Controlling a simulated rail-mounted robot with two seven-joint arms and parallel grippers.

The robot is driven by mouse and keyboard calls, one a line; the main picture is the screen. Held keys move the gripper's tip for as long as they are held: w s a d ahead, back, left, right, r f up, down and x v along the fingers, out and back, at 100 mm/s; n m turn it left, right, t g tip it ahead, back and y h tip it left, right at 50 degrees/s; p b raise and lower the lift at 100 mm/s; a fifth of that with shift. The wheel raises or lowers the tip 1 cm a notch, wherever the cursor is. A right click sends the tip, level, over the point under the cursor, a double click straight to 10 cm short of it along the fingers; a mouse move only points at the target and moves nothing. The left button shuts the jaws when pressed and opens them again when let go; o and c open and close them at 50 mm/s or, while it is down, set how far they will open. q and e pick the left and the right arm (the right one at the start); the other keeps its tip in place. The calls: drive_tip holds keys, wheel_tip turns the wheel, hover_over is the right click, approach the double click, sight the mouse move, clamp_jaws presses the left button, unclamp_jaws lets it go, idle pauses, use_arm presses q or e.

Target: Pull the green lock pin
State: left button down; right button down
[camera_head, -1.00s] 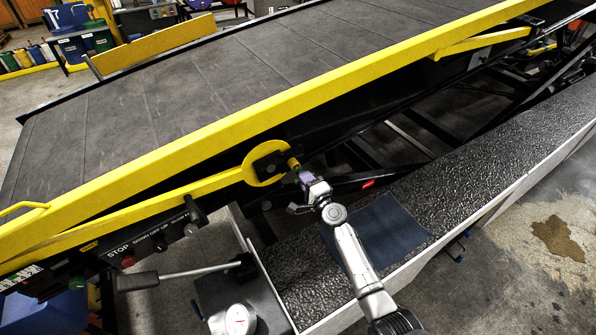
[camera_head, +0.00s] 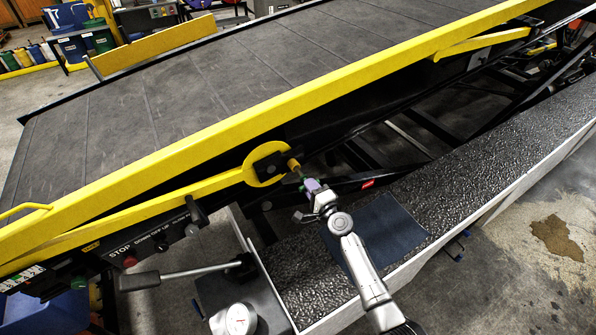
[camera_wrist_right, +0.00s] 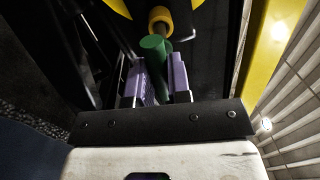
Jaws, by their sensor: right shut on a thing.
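The green lock pin (camera_wrist_right: 153,46) shows in the right wrist view, with its green shaft running between my right gripper's purple finger pads. My right gripper (camera_wrist_right: 160,80) is shut on it. Beyond the pin is a brass-coloured collar (camera_wrist_right: 160,17), which shows in the head view (camera_head: 293,164) beside the round yellow hub (camera_head: 250,172) of the yellow rail arm. In the head view my right gripper (camera_head: 308,186) is just below and right of the collar, and a bit of green shows between them. The pin's far end is hard to make out. My left gripper is out of view.
The long yellow rail (camera_head: 340,88) of the belt loader runs above the gripper. A control panel marked STOP (camera_head: 150,245) and a black-handled lever (camera_head: 180,274) are at lower left. A dark textured deck (camera_head: 470,185) lies right of my arm.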

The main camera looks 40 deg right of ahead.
drive_tip(key=shift+s+a+f+p, duration=0.1)
drive_tip(key=shift+s+a+p, duration=0.1)
drive_tip(key=shift+s, duration=0.75)
drive_tip(key=shift+s+a+p, duration=0.1)
drive_tip(key=shift+s+p, duration=0.1)
drive_tip(key=shift+s, duration=0.75)
